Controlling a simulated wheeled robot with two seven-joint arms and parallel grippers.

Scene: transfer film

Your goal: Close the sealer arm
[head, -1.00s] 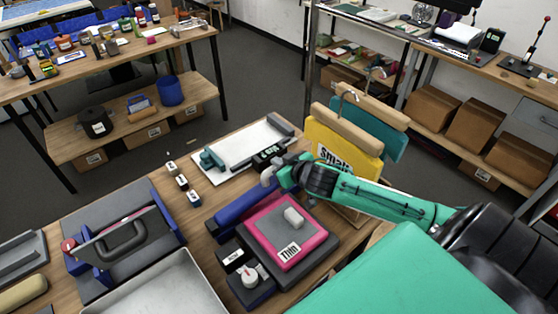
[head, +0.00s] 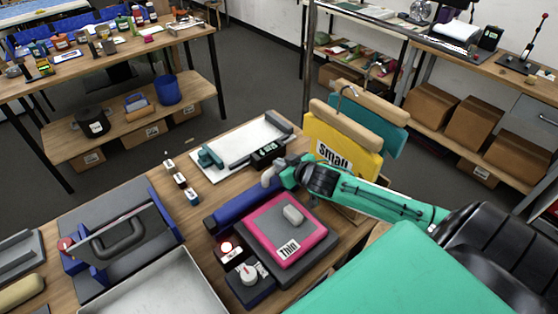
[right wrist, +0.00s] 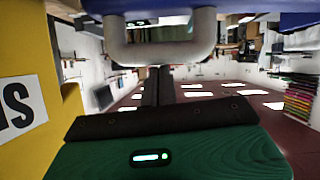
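The sealer arm (head: 244,204) is a blue bar with a light grey handle (head: 268,176) at its far end. It lies low along the upper left edge of the sealer's pink-edged pad (head: 284,228), labelled "Thin". My right gripper (head: 282,174) is at the handle. In the right wrist view the U-shaped handle (right wrist: 165,50) stands right in front of my dark fingers (right wrist: 157,88), which are close together and seem to touch it. Whether the handle is between them is hidden. My left gripper is out of view.
A yellow "Small" bag (head: 335,152) hangs close behind my right gripper. A white board with a teal clamp (head: 240,150) lies behind the sealer. A grey tray (head: 160,285) and a grey-and-blue press with a black handle (head: 122,240) stand to the left.

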